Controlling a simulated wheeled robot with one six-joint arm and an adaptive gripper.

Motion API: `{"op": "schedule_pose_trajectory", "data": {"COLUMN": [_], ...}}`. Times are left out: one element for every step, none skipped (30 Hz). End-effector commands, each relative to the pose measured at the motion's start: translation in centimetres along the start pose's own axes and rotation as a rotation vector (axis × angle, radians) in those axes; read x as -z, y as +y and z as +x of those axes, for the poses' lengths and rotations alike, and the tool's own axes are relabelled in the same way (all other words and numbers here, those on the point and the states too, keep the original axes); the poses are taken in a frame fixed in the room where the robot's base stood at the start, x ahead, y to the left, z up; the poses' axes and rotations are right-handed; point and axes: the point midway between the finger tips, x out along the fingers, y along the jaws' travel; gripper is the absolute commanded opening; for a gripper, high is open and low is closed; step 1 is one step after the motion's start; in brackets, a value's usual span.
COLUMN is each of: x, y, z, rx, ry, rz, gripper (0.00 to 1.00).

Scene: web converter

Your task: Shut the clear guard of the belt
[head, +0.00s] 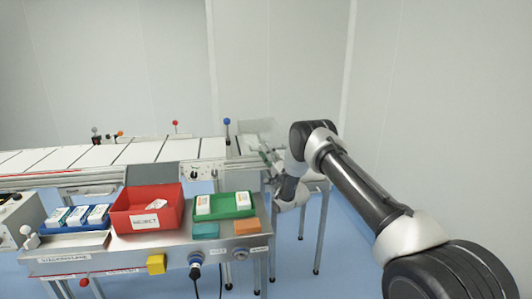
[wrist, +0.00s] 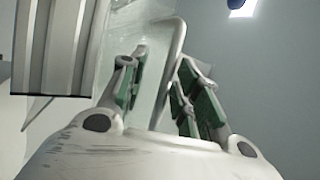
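The clear guard (head: 257,127) shows faintly in the head view at the right end of the belt, raised above the belt frame. In the wrist view the clear guard (wrist: 150,75) is a see-through panel with a pale grey rounded rim. My gripper (wrist: 162,62) has its green-padded fingers apart, with the guard's rim between or just beyond them; I cannot tell whether either finger touches it. In the head view my gripper (head: 268,158) is at the belt's right end, small and partly hidden by my wrist.
The belt (head: 135,152) carries white panels. In front, a bench (head: 130,258) holds a red reject bin (head: 148,222), a blue tray (head: 62,228), a green tray (head: 235,210) and small blocks. A ribbed grey metal part (wrist: 50,45) stands left in the wrist view.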

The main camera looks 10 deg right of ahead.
Motion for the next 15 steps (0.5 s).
{"op": "schedule_pose_trajectory", "data": {"x": [0.1,0.1,0.1,0.1,0.1,0.1,0.1,0.1,0.1,0.1,0.1,0.1,0.1,0.1,0.1], "y": [0.1,0.1,0.1,0.2,0.2,0.2,0.2,0.2,0.2,0.2,0.2,0.2,0.2,0.2,0.2], "z": [-0.8,-1.3,-2.1,-2.8,-3.5,-4.4,-5.1,-5.8,-6.7,-7.4,-8.0,-8.7,-9.2,-9.6,-10.1], "rx": [-0.002,-0.004,-0.004,-0.006,-0.005,-0.006,-0.006,-0.007,-0.006,-0.006,-0.006,-0.006,-0.005,-0.005,-0.005], "ry": [0.001,0.002,0.002,0.002,0.002,0.002,0.002,0.002,0.003,0.003,0.003,0.002,0.002,0.002,0.002], "rz": [0.000,0.001,0.001,0.001,0.000,0.001,0.001,0.001,0.001,0.001,0.000,0.000,0.001,0.001,0.001], "gripper": [0.32,0.32,0.32,0.32,0.32,0.32,0.32,0.32,0.32,0.32,0.32,0.32,0.32,0.32,0.32]}}
